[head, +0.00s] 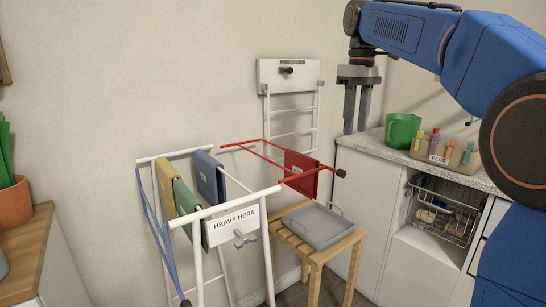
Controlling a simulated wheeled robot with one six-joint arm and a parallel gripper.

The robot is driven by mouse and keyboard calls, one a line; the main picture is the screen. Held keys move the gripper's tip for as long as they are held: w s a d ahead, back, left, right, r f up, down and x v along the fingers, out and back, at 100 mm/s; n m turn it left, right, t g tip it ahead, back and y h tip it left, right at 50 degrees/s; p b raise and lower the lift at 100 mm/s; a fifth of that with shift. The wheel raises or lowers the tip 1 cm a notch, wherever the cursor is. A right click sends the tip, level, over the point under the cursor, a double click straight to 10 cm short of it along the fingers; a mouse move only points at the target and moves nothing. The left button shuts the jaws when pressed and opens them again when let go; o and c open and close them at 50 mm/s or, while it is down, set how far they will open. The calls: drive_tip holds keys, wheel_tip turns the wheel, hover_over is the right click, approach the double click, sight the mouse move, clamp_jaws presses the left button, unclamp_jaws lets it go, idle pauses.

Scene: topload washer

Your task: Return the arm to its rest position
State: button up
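My blue arm (432,35) comes in from the right edge and reaches across the top right. My gripper (357,126) hangs at its end, pointing down. Its two grey fingers are apart, with a narrow gap and nothing between them. It appears in front of the wall, by the left end of the counter (375,148). Its exact height over the counter is hard to judge.
A white rack labelled "HEAVY HERE" (235,226) holds yellow, green and blue cloths. A red bar frame (262,142) carries a red cloth (302,174). A grey tray (319,228) rests on a wooden stool (350,243). A green bucket (402,131) and labelled box (441,155) stand on the counter.

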drive_tip(key=s+d+f+m+t, duration=0.2)
drive_tip(key=s+d+f+m, duration=0.1)
drive_tip(key=s+f, duration=1.3)
drive_tip(key=s+d+f+m+t, duration=0.2)
drive_tip(key=s+d+f+m, duration=0.1)
drive_tip(key=s+f, duration=1.2)
drive_tip(key=shift+s+d+f+m+t, duration=0.25)
drive_tip(key=shift+s+f+m+t, duration=0.25)
drive_tip(key=shift+s, duration=0.55)
drive_tip(key=shift+r, duration=0.2)
